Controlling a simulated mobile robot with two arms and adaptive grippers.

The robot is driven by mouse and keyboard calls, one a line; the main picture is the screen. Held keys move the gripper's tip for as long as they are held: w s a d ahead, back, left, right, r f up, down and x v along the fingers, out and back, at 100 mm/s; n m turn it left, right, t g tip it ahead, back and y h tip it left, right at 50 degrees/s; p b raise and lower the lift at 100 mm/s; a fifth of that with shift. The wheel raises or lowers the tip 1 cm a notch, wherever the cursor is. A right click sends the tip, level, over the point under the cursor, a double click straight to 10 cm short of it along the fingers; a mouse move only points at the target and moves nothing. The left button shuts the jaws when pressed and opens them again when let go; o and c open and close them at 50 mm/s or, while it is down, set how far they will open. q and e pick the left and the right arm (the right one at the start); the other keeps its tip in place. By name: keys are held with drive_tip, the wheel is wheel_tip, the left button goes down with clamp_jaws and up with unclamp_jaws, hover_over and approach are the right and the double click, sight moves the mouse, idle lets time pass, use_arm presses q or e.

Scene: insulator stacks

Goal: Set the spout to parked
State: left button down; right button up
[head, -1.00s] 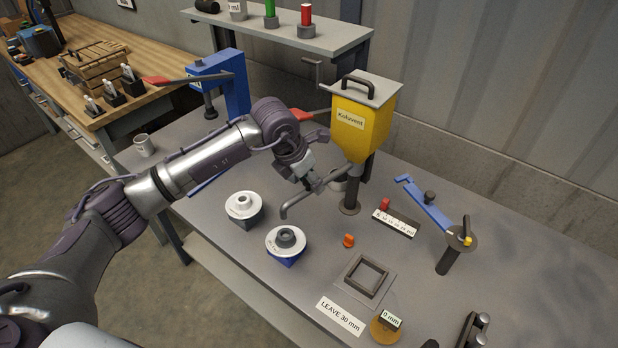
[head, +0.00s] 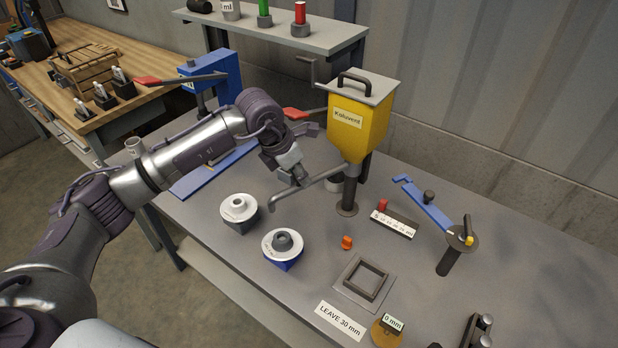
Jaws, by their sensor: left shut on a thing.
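The yellow dispenser (head: 357,118) labelled Kolavent stands on a dark post at the back of the grey table. Its grey spout (head: 325,183) reaches out to the left from under the hopper, and its tip bends down near the white insulators. My left gripper (head: 298,182) is shut on the spout along its outer half. The fingers hide part of the spout there. My right gripper is not in view.
A blue press (head: 212,80) with red-tipped levers stands behind my arm. An orange knob (head: 347,242), a square frame (head: 361,283) and a blue lever (head: 428,202) lie to the right.

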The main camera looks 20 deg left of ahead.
use_arm(q)
drive_tip(key=c, duration=0.9)
unclamp_jaws()
drive_tip(key=shift+c, duration=0.2)
drive_tip(key=v, duration=1.2)
drive_tip(key=shift+d, duration=0.15)
